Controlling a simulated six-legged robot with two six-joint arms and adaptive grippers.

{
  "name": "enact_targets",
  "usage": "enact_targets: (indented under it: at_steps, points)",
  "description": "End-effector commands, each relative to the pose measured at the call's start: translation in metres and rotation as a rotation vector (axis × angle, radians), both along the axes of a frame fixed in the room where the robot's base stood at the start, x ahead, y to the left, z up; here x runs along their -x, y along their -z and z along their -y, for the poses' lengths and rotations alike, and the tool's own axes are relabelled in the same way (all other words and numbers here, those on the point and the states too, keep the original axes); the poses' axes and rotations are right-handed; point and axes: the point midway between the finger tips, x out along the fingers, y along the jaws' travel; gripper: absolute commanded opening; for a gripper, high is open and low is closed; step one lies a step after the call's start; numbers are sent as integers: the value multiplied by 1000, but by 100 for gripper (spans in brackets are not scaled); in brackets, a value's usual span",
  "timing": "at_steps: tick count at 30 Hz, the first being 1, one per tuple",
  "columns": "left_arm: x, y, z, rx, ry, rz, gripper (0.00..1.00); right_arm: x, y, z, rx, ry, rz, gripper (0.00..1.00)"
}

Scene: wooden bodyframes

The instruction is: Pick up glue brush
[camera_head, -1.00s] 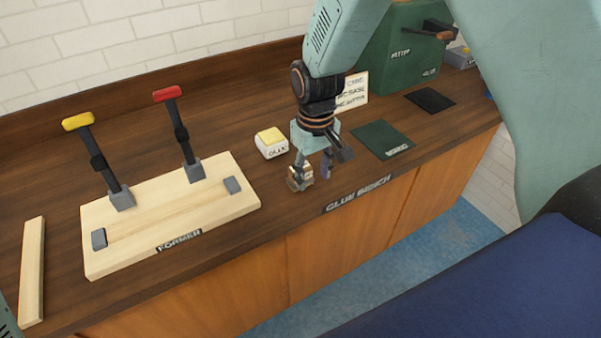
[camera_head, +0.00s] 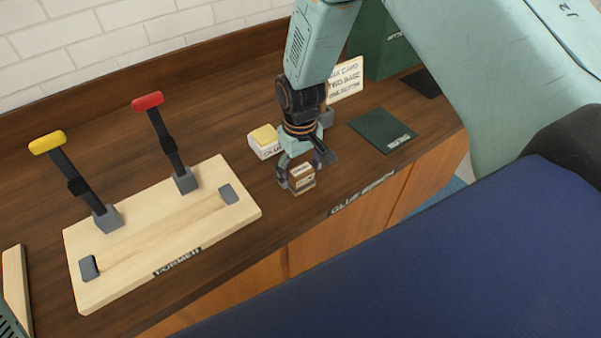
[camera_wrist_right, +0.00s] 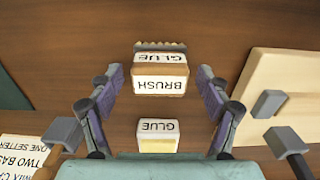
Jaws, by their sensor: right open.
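The glue brush (camera_head: 302,181) is a small block with a wooden top and a white label, standing on the bench near its front edge. In the right wrist view the brush (camera_wrist_right: 160,75) shows its dark bristled end and the words GLUE and BRUSH. My right gripper (camera_head: 304,170) is open and points down at the brush. In the wrist view its two fingers (camera_wrist_right: 160,88) stand on either side of the brush, with a gap on both sides.
A white and yellow glue block (camera_head: 264,142) stands just behind the brush and also shows in the wrist view (camera_wrist_right: 158,136). The wooden former board (camera_head: 150,240) with two levers lies to the left. A dark green mat (camera_head: 383,130) and an instruction card (camera_head: 346,80) are to the right.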

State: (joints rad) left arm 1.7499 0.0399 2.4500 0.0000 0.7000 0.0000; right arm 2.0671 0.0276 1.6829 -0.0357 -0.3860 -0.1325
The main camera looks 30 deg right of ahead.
Motion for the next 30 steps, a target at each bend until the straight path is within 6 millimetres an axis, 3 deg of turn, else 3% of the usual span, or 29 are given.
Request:
enact_targets:
  at_steps: [11,30]
  points:
    - [0,-1,0,0,0,0,40,3,10,1,0,2,2,76]
    - [0,-1,0,0,0,0,40,-1,10,1,0,2,1,22]
